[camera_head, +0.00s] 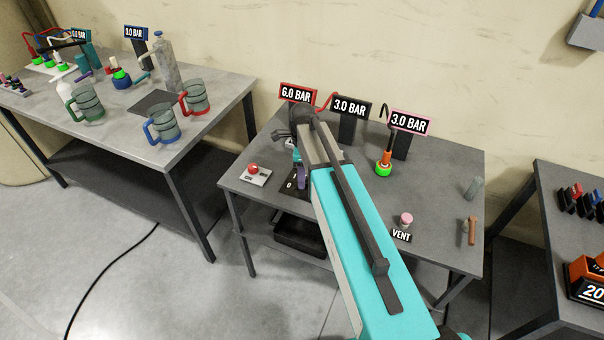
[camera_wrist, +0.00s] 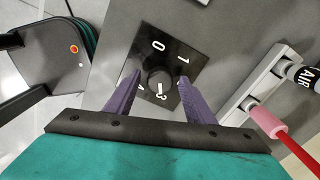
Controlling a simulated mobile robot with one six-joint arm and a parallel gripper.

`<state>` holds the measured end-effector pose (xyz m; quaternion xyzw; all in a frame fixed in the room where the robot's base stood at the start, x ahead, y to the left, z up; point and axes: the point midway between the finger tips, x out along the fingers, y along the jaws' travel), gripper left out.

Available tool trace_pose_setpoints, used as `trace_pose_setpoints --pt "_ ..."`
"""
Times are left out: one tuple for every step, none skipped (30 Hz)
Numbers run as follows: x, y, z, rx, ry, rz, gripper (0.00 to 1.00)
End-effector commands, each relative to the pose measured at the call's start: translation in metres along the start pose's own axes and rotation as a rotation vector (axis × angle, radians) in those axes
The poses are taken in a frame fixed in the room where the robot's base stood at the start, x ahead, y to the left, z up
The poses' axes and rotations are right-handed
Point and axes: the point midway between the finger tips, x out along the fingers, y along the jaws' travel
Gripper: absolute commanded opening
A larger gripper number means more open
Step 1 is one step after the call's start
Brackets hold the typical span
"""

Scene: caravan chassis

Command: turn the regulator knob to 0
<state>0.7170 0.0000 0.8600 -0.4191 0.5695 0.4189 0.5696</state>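The regulator knob (camera_wrist: 157,76) is a small dark round knob on a black plate (camera_wrist: 160,36) with white numbers. In the wrist view 0 is at the top of the plate, 1 at upper right, and 3 and a partly hidden 4 are at the bottom. A white mark on the knob's lower side faces the 3. My gripper (camera_wrist: 161,76) has purple fingers, open, one on each side of the knob with gaps between. In the head view the plate (camera_head: 290,188) is partly hidden behind my gripper (camera_head: 301,174), and the knob cannot be made out.
Displays behind read 6.0 BAR (camera_head: 297,93), 3.0 BAR (camera_head: 350,107) and 3.0 BAR (camera_head: 409,122). A red button (camera_head: 253,169) is left of the plate. A pink VENT button (camera_head: 406,219) is at right. A pink connector (camera_wrist: 267,121) with a red hose is near my right finger.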

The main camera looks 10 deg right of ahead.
Motion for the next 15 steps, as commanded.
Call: trace_pose_setpoints --pt "-0.0001 0.0001 0.0002 0.000 0.000 0.000 0.41" --pt "-0.0002 0.0001 0.0002 0.000 0.000 0.000 0.36" --pt "-0.0002 0.0001 0.0003 0.000 0.000 0.000 0.29" --pt "-0.0002 0.0001 0.0003 0.000 0.000 0.000 0.24" --pt "-0.0002 0.0001 0.0003 0.000 0.000 0.000 0.19" --pt "-0.0003 0.0001 0.0004 -0.001 0.000 0.000 0.12" --pt "-0.0003 0.0001 0.0004 -0.001 0.000 0.000 0.08" --pt "-0.0003 0.0001 0.0004 -0.001 0.000 0.000 0.08" --pt "-0.0003 0.0002 0.0005 -0.001 0.000 0.000 0.08" --pt "-0.0003 0.0002 0.0005 -0.002 0.000 0.000 0.08" --pt "-0.0003 0.0002 0.0006 -0.003 0.000 0.000 0.08" --pt "-0.0003 0.0002 0.0006 -0.005 0.000 0.000 0.08" --pt "-0.0003 0.0002 0.0006 -0.008 0.000 0.000 0.08" --pt "-0.0003 0.0002 0.0007 -0.011 0.000 0.000 0.08" --pt "-0.0002 0.0002 0.0007 -0.017 0.000 0.000 0.08"
